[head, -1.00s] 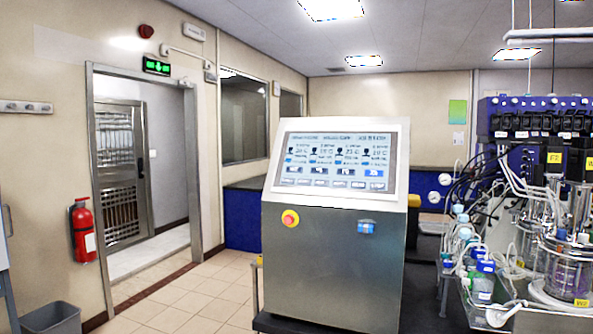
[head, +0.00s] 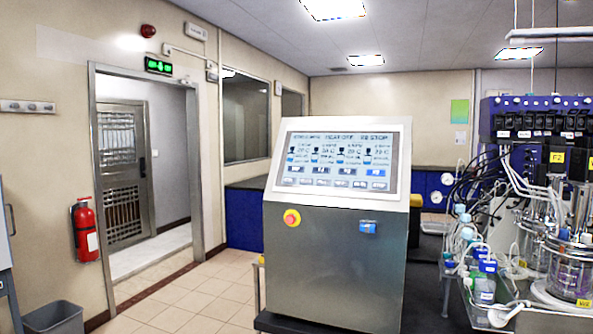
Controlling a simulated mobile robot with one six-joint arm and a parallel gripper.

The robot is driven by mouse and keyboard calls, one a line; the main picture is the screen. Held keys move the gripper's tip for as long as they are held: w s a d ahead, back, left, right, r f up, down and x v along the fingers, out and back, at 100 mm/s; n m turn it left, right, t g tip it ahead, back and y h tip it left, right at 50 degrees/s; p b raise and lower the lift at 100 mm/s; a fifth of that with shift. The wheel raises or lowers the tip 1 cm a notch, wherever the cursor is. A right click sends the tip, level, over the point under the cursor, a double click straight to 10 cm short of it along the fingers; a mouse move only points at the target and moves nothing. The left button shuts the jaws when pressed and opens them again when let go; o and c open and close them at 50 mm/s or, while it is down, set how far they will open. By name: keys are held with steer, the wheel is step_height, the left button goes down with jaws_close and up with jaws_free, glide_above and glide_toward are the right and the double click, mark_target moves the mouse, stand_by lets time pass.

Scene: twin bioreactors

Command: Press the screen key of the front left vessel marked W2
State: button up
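The control cabinet's touch screen (head: 337,162) faces me from the top of a grey steel cabinet (head: 335,265). It shows several columns with small dark vessel icons, readings and rows of blue and pale keys. The lettering is too small to read surely, so I cannot tell which key belongs to W2. A glass vessel with a steel top (head: 572,268) stands at the right edge, partly cut off. A yellow tag (head: 584,303) low on it seems to read W2. My gripper is not in view.
Bottles and tubing (head: 483,285) crowd the right. Tiled floor (head: 195,300) is clear left of the cabinet.

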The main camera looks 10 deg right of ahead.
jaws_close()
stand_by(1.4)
